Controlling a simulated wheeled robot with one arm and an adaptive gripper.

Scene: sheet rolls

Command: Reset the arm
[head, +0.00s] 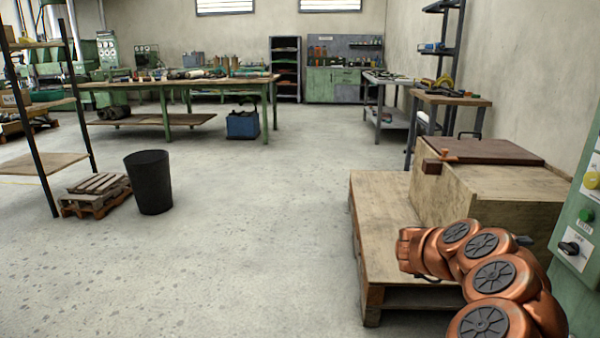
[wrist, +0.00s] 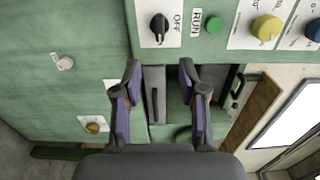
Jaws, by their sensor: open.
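My gripper (wrist: 160,88) shows in the wrist view with its two purple-grey fingers spread apart and nothing between them. Beyond the fingertips is a green machine front with a control panel (wrist: 185,42). The panel carries a black switch (wrist: 159,27) beside an OFF label, a green button (wrist: 213,25) beside a RUN label, and a yellow knob (wrist: 266,27). In the head view my copper-coloured arm is folded at the lower right, in front of a wooden crate; my gripper's fingers cannot be made out there. The same panel (head: 580,215) stands at the right edge.
The wooden crate (head: 490,196) sits on a pallet (head: 380,225) close to my arm. A black bin (head: 150,182) stands at the left near small pallets (head: 95,193). Green workbenches (head: 180,85) stand further back. The floor in the middle is clear.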

